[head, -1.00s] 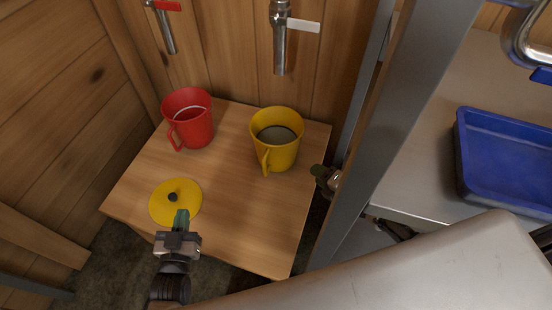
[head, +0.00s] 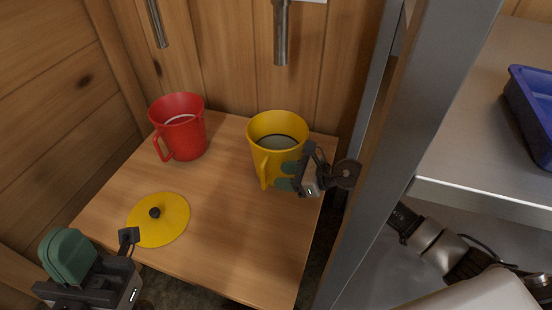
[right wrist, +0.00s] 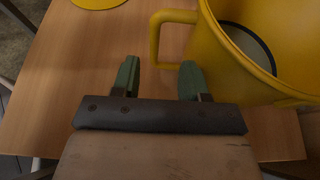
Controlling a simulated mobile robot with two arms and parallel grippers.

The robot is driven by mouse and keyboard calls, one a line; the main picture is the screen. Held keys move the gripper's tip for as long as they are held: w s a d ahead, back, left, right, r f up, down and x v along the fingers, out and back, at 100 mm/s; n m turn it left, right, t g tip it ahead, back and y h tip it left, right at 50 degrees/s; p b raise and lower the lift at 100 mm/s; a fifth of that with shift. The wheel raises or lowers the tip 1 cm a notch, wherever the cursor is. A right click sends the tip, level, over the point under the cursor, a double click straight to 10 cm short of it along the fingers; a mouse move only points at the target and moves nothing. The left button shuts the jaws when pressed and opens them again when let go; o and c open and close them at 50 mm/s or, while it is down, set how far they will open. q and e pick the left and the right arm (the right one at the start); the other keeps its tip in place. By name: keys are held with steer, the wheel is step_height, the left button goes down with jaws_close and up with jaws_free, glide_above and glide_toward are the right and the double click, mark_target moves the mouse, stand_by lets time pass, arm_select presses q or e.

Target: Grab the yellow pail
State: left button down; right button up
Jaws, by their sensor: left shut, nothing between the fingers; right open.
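The yellow pail (head: 285,130) stands upright on the small wooden table, with grey liquid inside and its handle facing the front left. In the right wrist view the pail (right wrist: 225,75) fills the upper right, and its handle (right wrist: 156,40) lies ahead of the fingertips. My right gripper (head: 286,177) is open, close to the pail's front right side; its fingers (right wrist: 158,75) have only table between them. I cannot tell whether a finger touches the pail. My left gripper (head: 88,258) is shut and empty at the lower left, near the yellow lid (head: 172,228).
A red pail (head: 187,137) stands left of the yellow one on the wooden table (head: 225,215). Metal spouts (head: 281,35) hang above. A steel post (head: 405,150) rises right of the table, beside a metal shelf with a blue tray (head: 540,120).

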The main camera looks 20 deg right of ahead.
steer(key=b+x, duration=0.1)
steer(key=x, duration=0.4)
steer(key=shift+s+a+b, duration=0.1)
steer(key=shift+a+b, duration=0.3)
steer(key=shift+a, duration=0.1)
steer(key=shift+c, duration=0.2)
jaws_close()
steer(key=shift+s+f, duration=0.1)
steer(key=shift+f, duration=0.05)
stand_by(0.6)
